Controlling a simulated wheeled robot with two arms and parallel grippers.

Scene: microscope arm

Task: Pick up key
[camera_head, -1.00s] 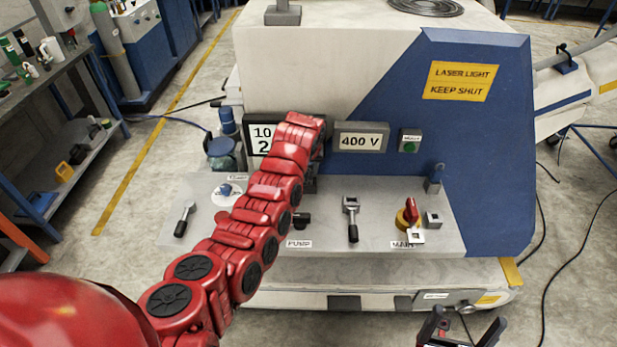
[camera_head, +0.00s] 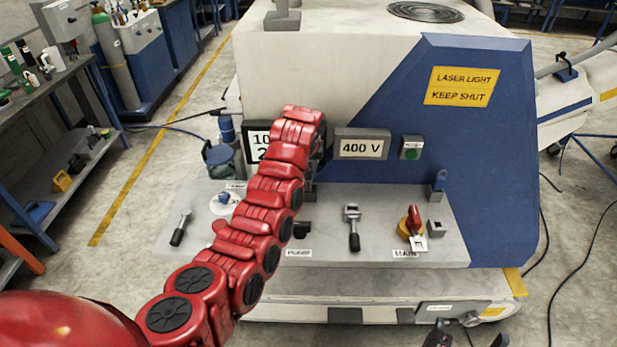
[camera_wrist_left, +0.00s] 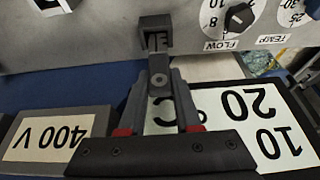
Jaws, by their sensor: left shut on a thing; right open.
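In the left wrist view my left gripper (camera_wrist_left: 155,100) is shut on a small dark grey piece (camera_wrist_left: 161,80) with a round spot, which looks like the key. The piece lies just below a black bracket (camera_wrist_left: 155,34) on the grey panel; I cannot tell whether they touch. In the head view my red left arm reaches over the panel and hides its gripper and the held piece. My right gripper (camera_head: 464,342) is open and empty at the bottom edge of the head view, mostly cut off.
The sloped control panel (camera_head: 330,243) carries several levers and knobs, with a red and yellow main switch (camera_head: 411,226) at the right. A 400 V display (camera_head: 361,147) and a number display (camera_head: 255,147) stand above it. A blue cover (camera_head: 470,150) fills the machine's right side.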

